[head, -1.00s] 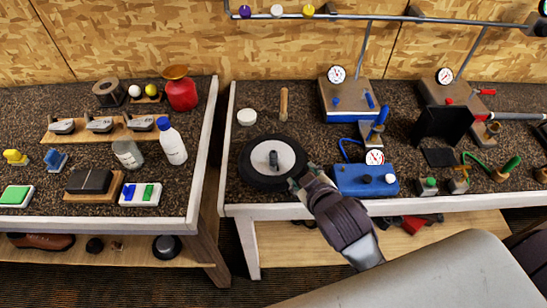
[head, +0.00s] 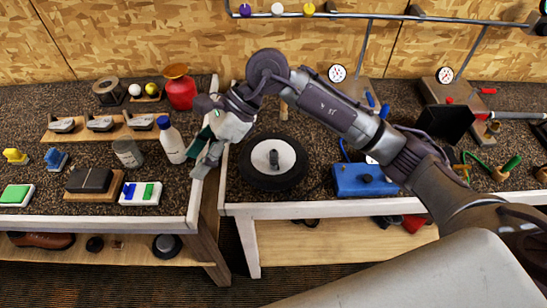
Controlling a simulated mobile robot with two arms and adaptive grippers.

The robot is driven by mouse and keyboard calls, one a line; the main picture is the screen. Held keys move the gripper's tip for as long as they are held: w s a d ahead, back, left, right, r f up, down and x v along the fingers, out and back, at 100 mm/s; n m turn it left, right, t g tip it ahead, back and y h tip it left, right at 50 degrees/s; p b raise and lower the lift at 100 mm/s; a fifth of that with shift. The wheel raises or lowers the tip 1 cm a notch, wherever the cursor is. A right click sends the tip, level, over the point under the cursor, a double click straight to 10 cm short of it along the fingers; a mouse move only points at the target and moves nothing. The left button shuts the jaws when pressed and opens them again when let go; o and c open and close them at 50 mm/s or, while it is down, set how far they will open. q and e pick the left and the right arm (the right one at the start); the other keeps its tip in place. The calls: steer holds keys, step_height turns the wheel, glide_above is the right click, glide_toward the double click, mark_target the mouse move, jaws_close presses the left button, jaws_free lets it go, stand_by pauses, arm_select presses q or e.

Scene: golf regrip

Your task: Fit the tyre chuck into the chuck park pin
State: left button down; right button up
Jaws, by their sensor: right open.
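I cannot clearly make out the tyre chuck or its park pin; my right arm covers much of the area around the blue pump box (head: 352,181). Part of a blue hose (head: 343,150) shows behind that box, and its gauge is mostly hidden. A black tyre (head: 247,175) with a pale hub and a small upright dark piece at its centre lies flat on the right bench. My right gripper (head: 199,155) is open, with nothing seen between its fingers. It hangs left of the tyre, over the gap between the benches, near the white bottle. My left gripper is not in view.
The white bottle with a blue cap (head: 170,140) stands close left of the right gripper. A red vase (head: 180,88) is behind it. A black block (head: 445,123) and a green-handled tool (head: 508,165) stand on the right bench (head: 290,209).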

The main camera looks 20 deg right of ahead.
steer(key=w+d+f+t+h, duration=0.1)
steer(key=w+d+h, duration=0.45)
steer(key=d, duration=0.45)
steer(key=h, duration=0.4)
glide_above(273, 152)
steer(key=shift+t+y, duration=0.25)
steer(key=shift+t, duration=0.05)
steer(key=f+p, duration=0.1)
steer(key=f, duration=0.2)
steer(key=f+p, duration=0.1)
steer(key=f, duration=0.2)
steer(key=shift+w+a+f+p, duration=0.1)
steer(key=shift+a+p, duration=0.1)
steer(key=shift+p, duration=0.1)
steer(key=shift+f, duration=0.65)
steer(key=shift+f+p, duration=0.25)
steer(key=shift+p, duration=0.25)
step_height(273, 152, down, 4)
steer(key=shift+d+r+p, duration=0.15)
steer(key=shift+r+p, duration=0.1)
steer(key=shift+p, duration=0.95)
steer(key=shift+f, duration=0.6)
jaws_close()
